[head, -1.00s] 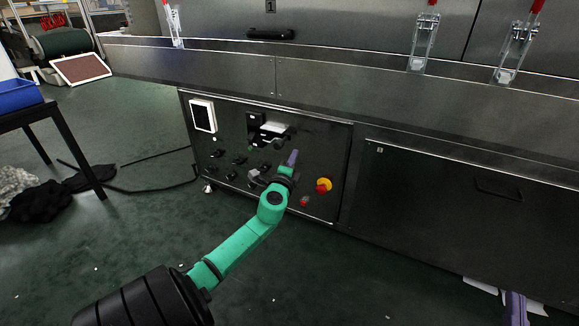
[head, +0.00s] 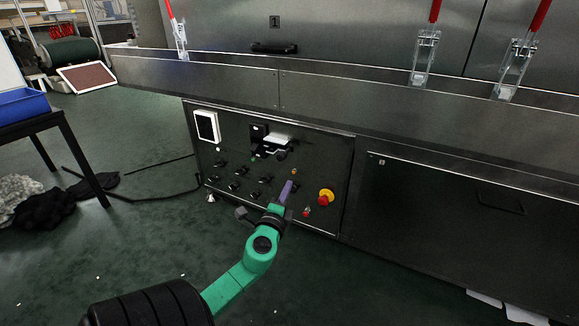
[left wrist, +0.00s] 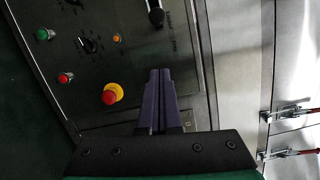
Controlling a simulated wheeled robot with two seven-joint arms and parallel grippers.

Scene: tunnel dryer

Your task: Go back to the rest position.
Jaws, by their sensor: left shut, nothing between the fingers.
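My left gripper (head: 288,189) has slim purple fingers on a green arm. It is in front of the dark control panel (head: 225,160) of the dryer, left of the red emergency stop on its yellow ring (head: 326,197). In the left wrist view the fingers (left wrist: 160,73) lie together, empty, and point toward the panel. The red stop button (left wrist: 110,97) is beside them there. Whether the fingertips touch the panel cannot be told. My right gripper is not in view.
The dryer's steel body (head: 360,95) with red-handled clamps (head: 424,55) runs across the view. A black table (head: 40,112) with a blue bin (head: 22,104) stands at left. Dark cloth (head: 55,203) lies on the floor. The green floor (head: 130,240) before the panel is largely open.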

